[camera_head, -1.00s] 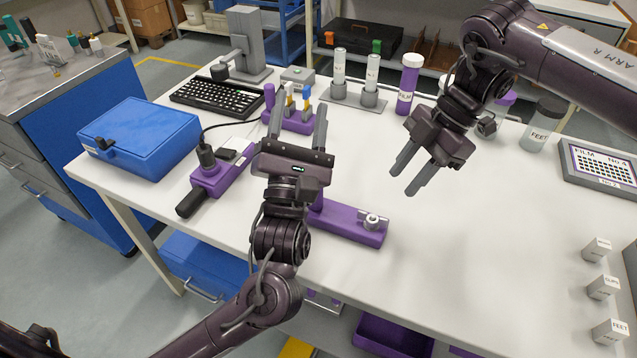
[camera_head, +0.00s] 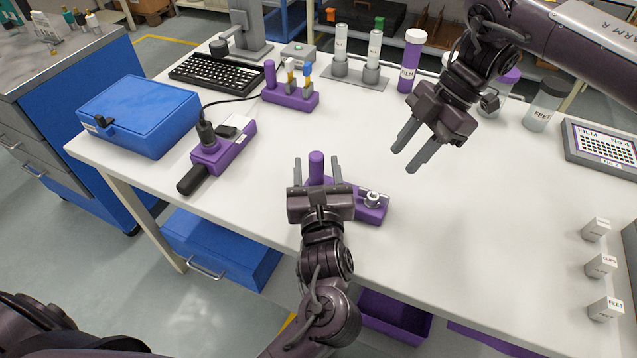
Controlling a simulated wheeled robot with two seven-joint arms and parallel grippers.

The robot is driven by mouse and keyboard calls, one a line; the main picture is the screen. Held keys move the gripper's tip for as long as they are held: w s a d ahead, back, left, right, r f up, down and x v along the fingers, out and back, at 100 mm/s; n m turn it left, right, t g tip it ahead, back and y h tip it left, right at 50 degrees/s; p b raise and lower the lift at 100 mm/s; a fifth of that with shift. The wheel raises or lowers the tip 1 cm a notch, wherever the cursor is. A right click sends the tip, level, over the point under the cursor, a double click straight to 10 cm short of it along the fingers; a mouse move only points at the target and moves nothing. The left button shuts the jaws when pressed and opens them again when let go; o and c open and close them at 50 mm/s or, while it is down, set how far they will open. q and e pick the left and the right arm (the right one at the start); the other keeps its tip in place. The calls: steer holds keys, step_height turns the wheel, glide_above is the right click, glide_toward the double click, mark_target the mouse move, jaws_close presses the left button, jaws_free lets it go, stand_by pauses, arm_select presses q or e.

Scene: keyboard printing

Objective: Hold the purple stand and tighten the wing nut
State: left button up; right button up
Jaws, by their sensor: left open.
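The purple stand (camera_head: 370,213) lies on the white table near its front edge. It has an upright purple post (camera_head: 316,166) at its left end and a silver wing nut (camera_head: 373,198) on its right end. My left gripper (camera_head: 317,166) is open, with its fingers on either side of the post as seen from the head; I cannot tell whether they touch it. The gripper body hides part of the stand's base. My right gripper (camera_head: 408,158) hangs above the table, up and right of the wing nut, its two fingers apart and nothing between them.
A purple holder (camera_head: 291,100) with small tools, a purple power strip (camera_head: 223,155) with a cable, a blue case (camera_head: 140,115) and a keyboard (camera_head: 217,81) stand to the left and back. Small white blocks (camera_head: 600,265) stand at the right. The table's middle right is clear.

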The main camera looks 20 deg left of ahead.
arm_select(q)
steer(key=shift+x, duration=0.9)
steer(key=shift+c, duration=0.3)
jaws_close()
steer(key=c, duration=0.6)
jaws_free()
jaws_close()
stand_by(0.3)
